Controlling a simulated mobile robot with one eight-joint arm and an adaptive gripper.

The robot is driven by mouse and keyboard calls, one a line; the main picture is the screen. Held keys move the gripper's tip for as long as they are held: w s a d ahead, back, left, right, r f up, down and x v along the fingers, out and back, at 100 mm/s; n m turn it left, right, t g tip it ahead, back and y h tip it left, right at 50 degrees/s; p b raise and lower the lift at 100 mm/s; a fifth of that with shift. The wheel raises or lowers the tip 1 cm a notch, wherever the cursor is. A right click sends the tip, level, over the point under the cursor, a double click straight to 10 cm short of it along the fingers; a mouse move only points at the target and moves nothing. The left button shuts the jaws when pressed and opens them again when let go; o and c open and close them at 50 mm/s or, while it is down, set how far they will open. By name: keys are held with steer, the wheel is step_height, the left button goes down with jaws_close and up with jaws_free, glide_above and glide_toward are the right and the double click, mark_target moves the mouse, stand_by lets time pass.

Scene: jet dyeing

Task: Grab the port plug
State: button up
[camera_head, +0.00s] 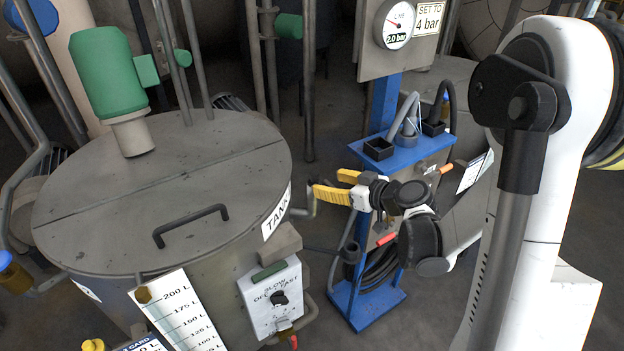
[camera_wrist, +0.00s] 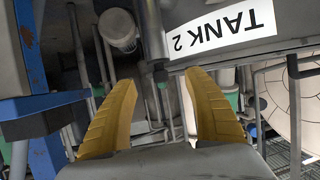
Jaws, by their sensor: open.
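I cannot make out the port plug with certainty in either view. My gripper (camera_head: 327,183) has yellow fingers that stand apart, with nothing held. It hovers in the air between the tank (camera_head: 170,185) and the blue stand (camera_head: 386,100). In the wrist view the gap between the fingers (camera_wrist: 163,80) shows a small dark fitting (camera_wrist: 160,75) on a grey pipe beyond. I cannot tell whether this fitting is the plug. A bent grey pipe (camera_head: 308,205) comes out of the tank side, just left of the fingertips.
The tank carries a TANK 2 label (camera_wrist: 231,30), a lid handle (camera_head: 190,226), a green motor (camera_head: 108,72) and a speed-knob box (camera_head: 275,298). The blue stand holds black sockets (camera_head: 378,149), hoses and a pressure gauge (camera_head: 394,24). Pipes crowd the background.

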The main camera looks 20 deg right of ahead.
mark_target(317, 180)
steer(key=b+x, duration=0.2)
steer(key=x, duration=0.5)
steer(key=shift+f+b, duration=0.2)
steer(key=shift+b, duration=0.15)
steer(key=shift+r, duration=0.1)
steer(key=shift+c, duration=0.9)
steer(key=c, duration=1.1)
